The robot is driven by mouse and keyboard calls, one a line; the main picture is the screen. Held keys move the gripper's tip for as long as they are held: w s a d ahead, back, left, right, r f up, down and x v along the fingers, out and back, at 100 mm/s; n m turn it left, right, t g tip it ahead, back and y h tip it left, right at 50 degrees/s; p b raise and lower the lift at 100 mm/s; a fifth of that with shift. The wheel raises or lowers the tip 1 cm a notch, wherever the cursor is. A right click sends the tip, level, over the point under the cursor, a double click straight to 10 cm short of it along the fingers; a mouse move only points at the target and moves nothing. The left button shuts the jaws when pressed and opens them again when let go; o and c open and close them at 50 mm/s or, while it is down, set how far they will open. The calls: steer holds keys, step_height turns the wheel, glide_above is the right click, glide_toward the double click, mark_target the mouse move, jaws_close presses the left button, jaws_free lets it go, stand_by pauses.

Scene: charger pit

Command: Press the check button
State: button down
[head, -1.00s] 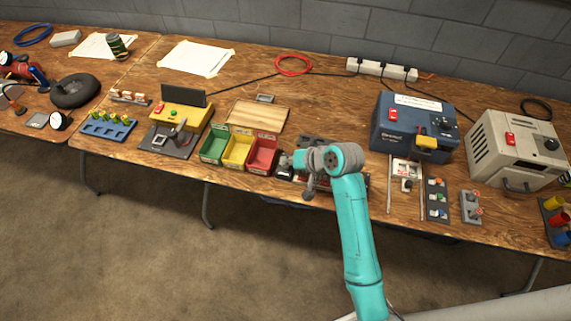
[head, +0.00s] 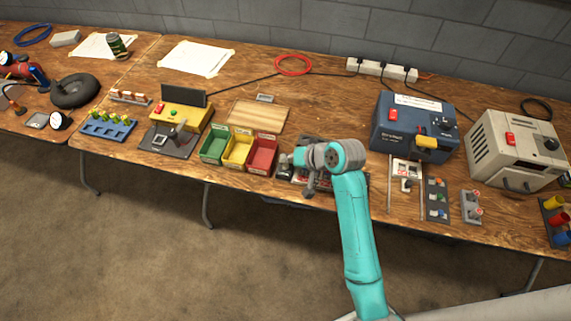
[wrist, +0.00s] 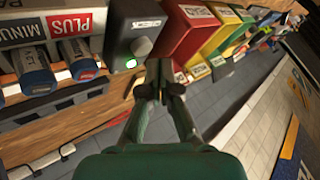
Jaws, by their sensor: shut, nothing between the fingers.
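In the wrist view, a black box (wrist: 120,20) labelled CHECK stands at the upper middle. On its face are a pale grey round button (wrist: 142,46) and a small green lamp (wrist: 131,64), which is lit. My gripper (wrist: 160,72) is shut and empty. Its fingertips are just right of and below the button in the picture and appear apart from it. In the head view, my gripper (head: 284,160) is at the table's front edge, right of the red bin, and the button cannot be made out there.
Cells under MINUS and PLUS labels (wrist: 70,22) lie left of the box in the wrist view. Red (head: 263,155), yellow (head: 237,148) and green (head: 213,144) bins stand close to the left. A blue charger (head: 385,135) stands at the right.

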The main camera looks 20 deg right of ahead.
mark_target(287, 166)
steer(key=shift+r, duration=0.15)
steer(key=shift+r, duration=2.45)
steer(key=shift+f, duration=0.1)
steer(key=shift+m+t+h, duration=0.4)
steer(key=shift+t+h, duration=0.4)
steer(key=shift+t, duration=0.1)
steer(key=s+f, duration=0.2)
steer(key=s, duration=0.1)
steer(key=s+f, duration=0.3)
steer(key=s+a+f, duration=0.1)
steer(key=s+f, duration=0.2)
steer(key=shift+f, duration=0.1)
steer(key=s+n+t+h, duration=0.1)
steer(key=s+t+h, duration=0.2)
steer(key=s, duration=2.1)
steer(key=s+r+n+t, duration=0.2)
steer(key=s+r, duration=0.7)
steer(key=shift+s+d+r+n, duration=0.25)
steer(key=shift+s+d+n, duration=0.05)
steer(key=shift+s+n, duration=0.1)
